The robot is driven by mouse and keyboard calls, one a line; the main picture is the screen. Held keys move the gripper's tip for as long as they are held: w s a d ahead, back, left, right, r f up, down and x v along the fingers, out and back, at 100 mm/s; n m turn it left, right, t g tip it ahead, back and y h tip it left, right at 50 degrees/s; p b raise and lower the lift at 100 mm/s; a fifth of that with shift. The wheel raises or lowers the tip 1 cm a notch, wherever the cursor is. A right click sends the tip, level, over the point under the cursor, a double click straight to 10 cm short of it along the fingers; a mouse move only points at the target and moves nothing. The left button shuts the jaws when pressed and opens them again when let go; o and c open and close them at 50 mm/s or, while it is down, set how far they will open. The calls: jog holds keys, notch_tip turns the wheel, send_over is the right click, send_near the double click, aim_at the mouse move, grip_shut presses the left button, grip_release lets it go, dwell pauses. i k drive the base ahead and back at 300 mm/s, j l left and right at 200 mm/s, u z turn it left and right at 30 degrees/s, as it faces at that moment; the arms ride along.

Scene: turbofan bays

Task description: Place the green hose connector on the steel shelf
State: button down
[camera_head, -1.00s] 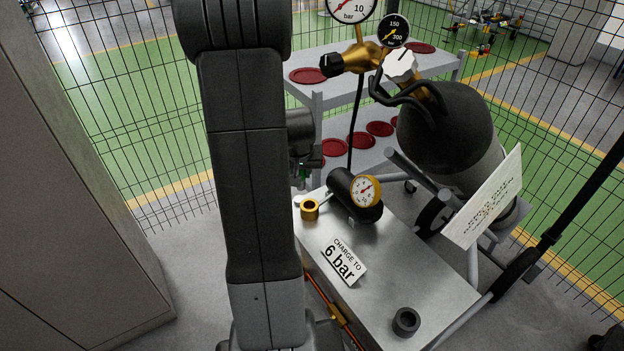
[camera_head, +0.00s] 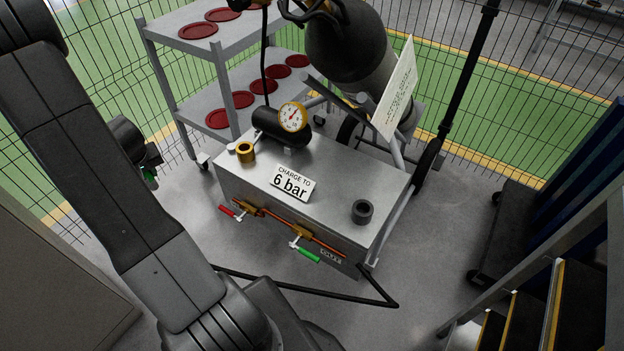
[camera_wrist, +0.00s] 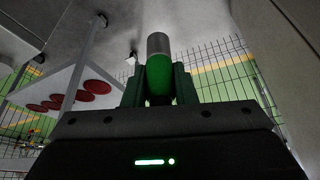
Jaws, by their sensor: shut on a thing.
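My gripper (camera_wrist: 159,88) is shut on the green hose connector (camera_wrist: 159,72), which has a grey cylindrical end pointing away from the jaws. In the head view the gripper (camera_head: 151,160) is partly hidden behind my arm, and a small bit of the green connector (camera_head: 149,174) shows. It is held in the air, apart from the shelf. A grey two-level shelf unit (camera_head: 196,95), the likely steel shelf, stands at the upper left behind the metal box. It carries several red discs on both levels. It also shows at the left in the wrist view (camera_wrist: 62,84).
A metal box (camera_head: 330,180) bears a gauge (camera_head: 292,117), a brass ring (camera_head: 246,152), a black ring (camera_head: 362,211) and a "6 bar" sign (camera_head: 291,184). A dark gas cylinder (camera_head: 345,45) stands behind it. Dark steps (camera_head: 530,310) are at the right. Wire fencing surrounds the back.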

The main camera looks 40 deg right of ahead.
aim_at(342, 166)
jog(key=j+z, duration=0.2)
jog(key=z, duration=0.3)
jog(key=k+j+z, duration=0.1)
jog(key=z, duration=0.35)
